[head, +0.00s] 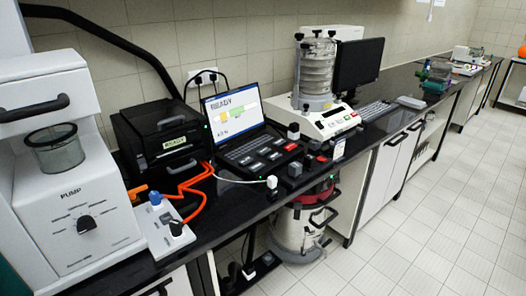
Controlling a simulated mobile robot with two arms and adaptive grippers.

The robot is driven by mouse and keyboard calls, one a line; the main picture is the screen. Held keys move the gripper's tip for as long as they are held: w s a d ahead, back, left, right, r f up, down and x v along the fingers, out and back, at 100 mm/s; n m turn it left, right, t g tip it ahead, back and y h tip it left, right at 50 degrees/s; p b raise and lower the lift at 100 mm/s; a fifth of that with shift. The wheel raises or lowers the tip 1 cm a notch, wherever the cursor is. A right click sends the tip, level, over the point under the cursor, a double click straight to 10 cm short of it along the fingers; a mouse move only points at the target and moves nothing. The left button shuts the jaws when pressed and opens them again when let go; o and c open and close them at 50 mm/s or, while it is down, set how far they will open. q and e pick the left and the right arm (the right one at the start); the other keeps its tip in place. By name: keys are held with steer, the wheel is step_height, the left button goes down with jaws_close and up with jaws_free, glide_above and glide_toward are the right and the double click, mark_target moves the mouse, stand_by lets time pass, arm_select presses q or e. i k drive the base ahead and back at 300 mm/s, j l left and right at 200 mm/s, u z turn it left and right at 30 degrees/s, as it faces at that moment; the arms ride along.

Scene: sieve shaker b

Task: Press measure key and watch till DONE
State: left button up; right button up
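A laptop (232,110) stands open on the black bench, and its screen shows "READY" above a small coloured graphic. A black box-shaped instrument (150,135) stands to its left, with a pale green label that seems to read "READY". A dark key panel (268,155) with several grey, white and red keys lies in front of the laptop. The lettering on its keys is too small to read, so I cannot tell which is the measure key. "DONE" shows nowhere. Neither of my grippers is in view.
A sieve shaker (318,75) with stacked sieves stands behind the panel, with a dark monitor (358,62) beside it. A white pump unit (80,200) fills the left. Orange cables (190,190) lie at the bench edge. A vacuum cleaner (298,225) stands below. The right floor is clear.

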mark_target(262, 151)
steer(key=i+l+u, duration=0.2)
steer(key=i+u, duration=0.15)
steer(key=i, duration=0.15)
steer(key=i+l+u, duration=0.35)
steer(key=i, duration=0.1)
